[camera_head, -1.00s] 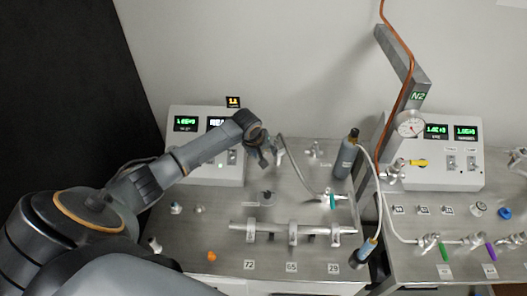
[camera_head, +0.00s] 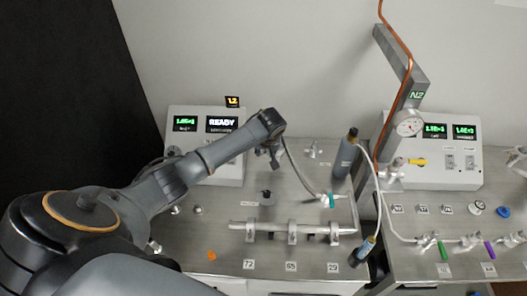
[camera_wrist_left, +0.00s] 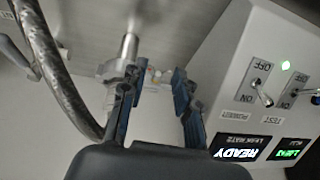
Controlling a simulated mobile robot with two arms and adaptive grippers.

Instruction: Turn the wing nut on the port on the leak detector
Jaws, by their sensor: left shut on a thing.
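The leak detector (camera_head: 192,139) is the light grey box at the back left, with one screen reading READY. Its panel with switches also shows at the right in the left wrist view (camera_wrist_left: 231,105). The metal port (camera_wrist_left: 118,63) stands upright beside it, with a clamp around its flange. My left gripper (camera_head: 273,158) is at the port. In the left wrist view its blue-padded fingers (camera_wrist_left: 158,88) are beside the clamp, shut on what seems to be the wing nut, mostly hidden by the fingers. My right gripper is not in view.
A braided hose (camera_wrist_left: 44,62) runs close to the left of the port. A grey bottle (camera_head: 345,153) stands to the right. A metal manifold (camera_head: 290,228) with several clamps lies in front. The second instrument box (camera_head: 437,172) stands on the right bench.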

